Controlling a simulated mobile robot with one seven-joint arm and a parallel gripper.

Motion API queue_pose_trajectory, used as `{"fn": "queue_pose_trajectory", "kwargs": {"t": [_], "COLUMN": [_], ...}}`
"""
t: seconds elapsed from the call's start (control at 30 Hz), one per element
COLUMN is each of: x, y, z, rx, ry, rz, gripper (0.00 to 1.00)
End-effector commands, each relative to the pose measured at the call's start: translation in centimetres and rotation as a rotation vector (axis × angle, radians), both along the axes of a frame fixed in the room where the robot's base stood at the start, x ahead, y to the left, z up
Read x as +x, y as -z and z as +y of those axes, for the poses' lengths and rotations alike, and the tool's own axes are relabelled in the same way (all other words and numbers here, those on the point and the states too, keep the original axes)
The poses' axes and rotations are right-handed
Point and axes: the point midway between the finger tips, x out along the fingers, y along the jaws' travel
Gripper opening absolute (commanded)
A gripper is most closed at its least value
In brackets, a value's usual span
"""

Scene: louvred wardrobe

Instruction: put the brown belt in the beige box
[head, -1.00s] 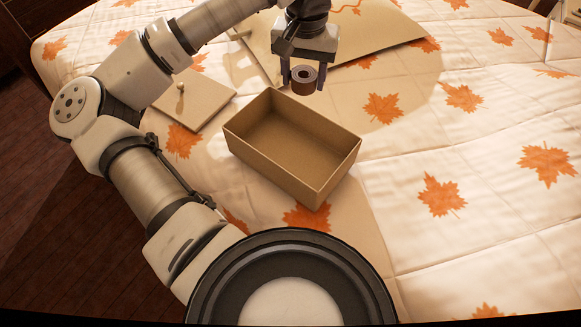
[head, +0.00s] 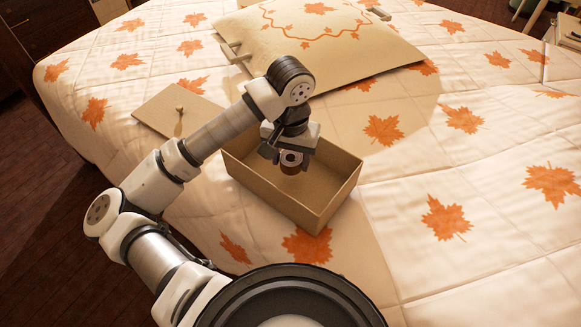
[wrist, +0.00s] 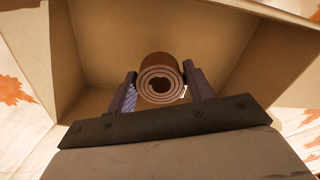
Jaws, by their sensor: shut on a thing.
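The brown belt (head: 292,167) is rolled into a tight coil. My gripper (head: 291,162) is shut on it, and the coil also shows between the two fingers (wrist: 160,88) in the wrist view. The beige box (head: 335,204) is open and empty apart from what my gripper hides, and it lies on the bed. My gripper and the belt are over the box opening; the wrist view shows box walls (wrist: 105,35) around them. I cannot tell how far the belt is above the box floor.
A flat beige lid (head: 158,105) with a knob lies left of the box. A cushion (head: 345,60) with a leaf pattern lies behind it. The leaf-print bed cover (head: 430,180) is clear to the right. Dark floor (head: 40,190) is at the left.

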Motion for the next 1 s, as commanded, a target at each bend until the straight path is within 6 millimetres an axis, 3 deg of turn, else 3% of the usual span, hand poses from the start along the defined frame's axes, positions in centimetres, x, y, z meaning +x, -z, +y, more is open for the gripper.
{"fn": "queue_pose_trajectory", "kwargs": {"t": [0.4,0.83,0.87,1.0], "x": [0.0,0.0,0.0,0.0], "y": [4.4,4.8,4.8,4.7], "z": [0.0,0.0,0.0,0.0], "rx": [0.0,0.002,0.002,0.001], "ry": [0.001,0.001,0.001,0.001], "rz": [0.0,-0.002,-0.002,-0.001], "gripper": [0.27,0.27,0.53,0.71]}}
